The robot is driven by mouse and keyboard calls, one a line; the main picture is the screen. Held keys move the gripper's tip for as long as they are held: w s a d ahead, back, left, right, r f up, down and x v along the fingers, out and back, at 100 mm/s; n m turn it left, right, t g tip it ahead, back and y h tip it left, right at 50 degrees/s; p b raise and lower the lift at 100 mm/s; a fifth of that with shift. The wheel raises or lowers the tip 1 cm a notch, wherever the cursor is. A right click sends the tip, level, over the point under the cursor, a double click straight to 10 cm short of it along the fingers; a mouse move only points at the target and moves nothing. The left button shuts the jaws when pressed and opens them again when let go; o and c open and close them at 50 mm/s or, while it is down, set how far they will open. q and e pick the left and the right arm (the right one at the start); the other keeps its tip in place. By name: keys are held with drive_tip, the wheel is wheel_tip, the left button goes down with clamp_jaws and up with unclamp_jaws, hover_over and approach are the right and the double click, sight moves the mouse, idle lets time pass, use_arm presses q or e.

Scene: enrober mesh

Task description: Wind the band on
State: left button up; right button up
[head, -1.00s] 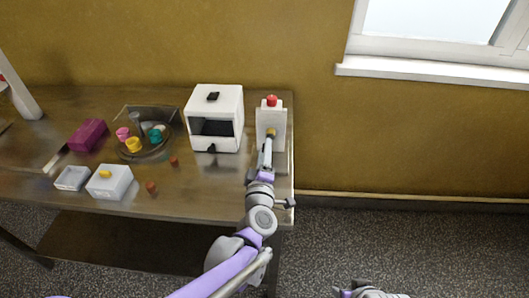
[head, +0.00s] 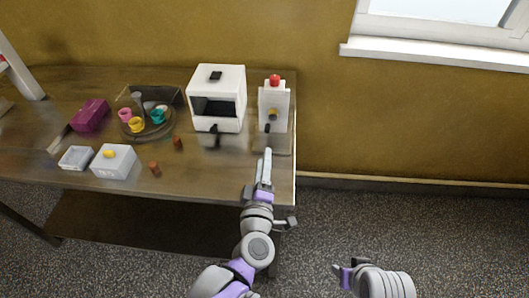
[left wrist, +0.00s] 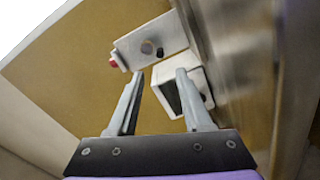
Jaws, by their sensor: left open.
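A white upright unit (head: 280,95) with a red button (head: 275,79) on top stands at the table's right end. A small yellowish and dark knob (head: 273,113) is on its front. My left gripper (head: 266,152) is in front of this unit, apart from it, open and empty. The left wrist view shows the open fingers (left wrist: 160,75) with the unit (left wrist: 165,38) and its knob (left wrist: 147,47) beyond the tips. The white box with a dark opening (head: 217,92) is to the left of the unit. No band can be made out clearly. My right gripper (head: 345,275) is low, off the table.
On the metal table (head: 210,170) are a round tray (head: 128,133) with coloured cups, a purple box (head: 90,115), a grey tray (head: 76,158), a white box with a yellow knob (head: 114,161) and small brown pieces (head: 155,168). The table's right edge is close to my left arm.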

sight(267, 132)
idle(0.3)
use_arm(q)
drive_tip(key=shift+s+r+n+p, duration=0.1)
drive_tip(key=shift+n+p, duration=0.35)
drive_tip(key=shift+n, duration=0.75)
drive_tip(key=n+p, duration=0.1)
drive_tip(key=n, duration=0.3)
drive_tip(key=shift+s+n, duration=0.1)
drive_tip(key=shift+n, duration=0.2)
drive_tip(key=n+p, duration=0.1)
drive_tip(key=n, duration=0.3)
drive_tip(key=shift+s, duration=0.1)
drive_tip(key=n+p, duration=0.1)
drive_tip(key=n, duration=0.2)
drive_tip(key=w, duration=1)
drive_tip(key=shift+w+p, duration=0.3)
drive_tip(key=shift+c, duration=0.2)
clamp_jaws()
